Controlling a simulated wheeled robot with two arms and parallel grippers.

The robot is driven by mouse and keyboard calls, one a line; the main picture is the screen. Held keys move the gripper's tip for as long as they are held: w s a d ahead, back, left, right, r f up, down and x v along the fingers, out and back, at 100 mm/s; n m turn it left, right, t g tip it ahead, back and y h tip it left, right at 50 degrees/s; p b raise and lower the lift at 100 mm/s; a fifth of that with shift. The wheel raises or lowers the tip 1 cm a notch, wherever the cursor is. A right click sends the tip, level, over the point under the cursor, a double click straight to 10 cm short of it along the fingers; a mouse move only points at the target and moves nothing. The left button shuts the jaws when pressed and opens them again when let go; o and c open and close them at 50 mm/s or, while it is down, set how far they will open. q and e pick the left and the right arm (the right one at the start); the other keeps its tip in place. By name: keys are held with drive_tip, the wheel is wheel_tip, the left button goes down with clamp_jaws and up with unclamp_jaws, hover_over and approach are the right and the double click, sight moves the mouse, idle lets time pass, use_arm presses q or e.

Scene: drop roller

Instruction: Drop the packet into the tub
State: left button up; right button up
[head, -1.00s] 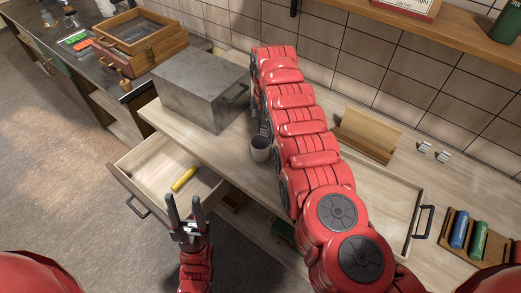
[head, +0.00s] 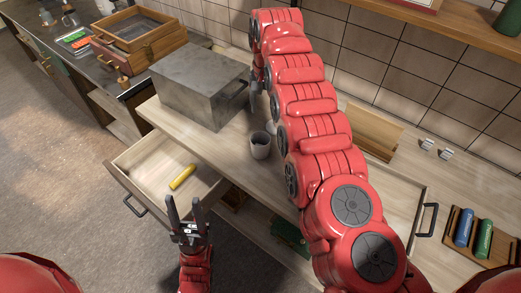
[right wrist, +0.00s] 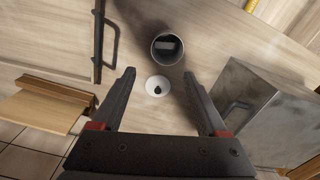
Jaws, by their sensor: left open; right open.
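The grey tub (head: 260,151) stands upright on the counter, right of the grey metal box. In the right wrist view a dark block, apparently the packet (right wrist: 168,46), shows within the round mouth of the tub (right wrist: 155,57). I cannot tell how deep it sits. A dark shape also shows at the tub's far rim in the head view. My right gripper (right wrist: 158,74) is open with nothing between its fingers, above the counter near the tub; my arm mostly hides it in the head view. My left gripper (head: 183,207) is open and empty, in front of the open drawer.
A white disc with a black knob (right wrist: 157,86) lies beside the tub. The grey metal box (head: 200,85) stands to the left. The open drawer (head: 150,180) holds a yellow cylinder (head: 182,177). A wooden holder (head: 455,250) with blue and green cylinders is at the right.

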wheel_tip(320, 180, up, 11)
drive_tip(key=p, duration=0.9)
drive_tip(key=shift+f, duration=0.15)
